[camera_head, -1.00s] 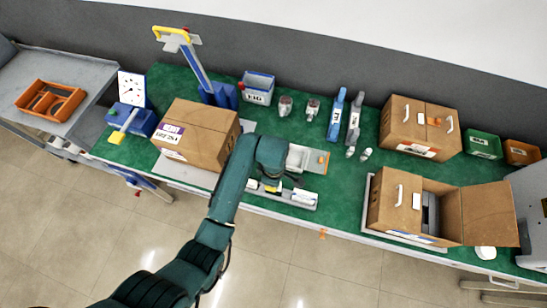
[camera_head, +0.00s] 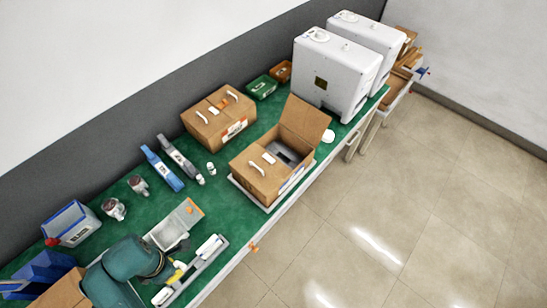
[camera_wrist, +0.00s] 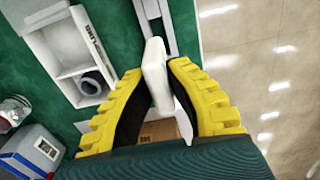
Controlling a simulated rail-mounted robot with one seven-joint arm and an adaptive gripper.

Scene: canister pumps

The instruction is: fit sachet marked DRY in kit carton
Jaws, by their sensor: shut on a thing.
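My gripper (camera_wrist: 160,95) has yellow, black-lined fingers shut on a white sachet (camera_wrist: 155,68). No DRY marking shows on the side I see. In the head view my gripper (camera_head: 176,274) is low over the narrow grey tray at the bench's front edge, mostly hidden by my arm. Another white packet (camera_head: 208,246) lies in that tray. The open carton (camera_head: 262,182), likely the kit carton, stands on a white board to the right, apart from my gripper. Its flap (camera_head: 305,118) is up, and something grey lies inside.
A closed carton (camera_head: 218,117) stands behind the open one. A grey bin (camera_head: 172,228), blue and grey tools (camera_head: 162,168) and small metal fittings (camera_head: 114,208) are on the green bench. Two white canisters (camera_head: 335,72) stand at the far right. Green surface is clear left of the open carton.

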